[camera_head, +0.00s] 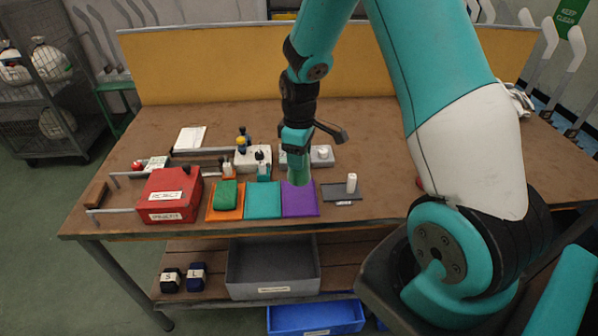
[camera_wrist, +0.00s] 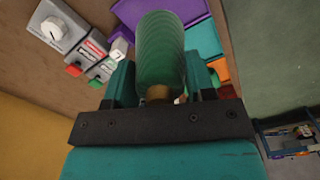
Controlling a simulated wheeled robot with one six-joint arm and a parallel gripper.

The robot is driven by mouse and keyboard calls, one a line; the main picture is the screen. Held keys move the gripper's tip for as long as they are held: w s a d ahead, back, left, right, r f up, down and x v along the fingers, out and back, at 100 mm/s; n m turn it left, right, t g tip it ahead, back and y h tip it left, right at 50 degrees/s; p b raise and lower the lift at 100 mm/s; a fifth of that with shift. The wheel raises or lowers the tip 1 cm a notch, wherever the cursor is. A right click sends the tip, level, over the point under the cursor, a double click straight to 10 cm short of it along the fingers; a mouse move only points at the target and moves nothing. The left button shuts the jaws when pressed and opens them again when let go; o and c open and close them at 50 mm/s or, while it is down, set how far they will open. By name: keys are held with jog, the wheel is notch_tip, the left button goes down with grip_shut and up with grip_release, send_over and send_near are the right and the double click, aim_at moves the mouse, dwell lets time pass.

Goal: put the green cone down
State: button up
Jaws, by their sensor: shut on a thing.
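The green cone (camera_head: 299,174) is in my gripper (camera_head: 297,152), over the back part of the purple mat (camera_head: 301,206). I cannot tell whether its lower end touches the mat. In the wrist view the ribbed green cone (camera_wrist: 160,48) points away from my gripper (camera_wrist: 160,84), whose fingers stand on both sides of it. The purple mat (camera_wrist: 190,9) shows behind it. My gripper is shut on the cone, and its brownish end is near the palm.
Left of the purple mat lie a teal mat (camera_head: 263,205) and an orange mat (camera_head: 222,214) bearing a green block (camera_head: 226,192). To the right, a white cylinder (camera_head: 351,183) stands on a dark mat (camera_head: 335,193). A red box (camera_head: 168,195) is further left.

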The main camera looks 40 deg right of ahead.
aim_at(300, 174)
jog(key=shift+f, duration=3.1)
jog(key=shift+f, duration=0.15)
jog(key=o, duration=1)
jog(key=shift+c, duration=0.2)
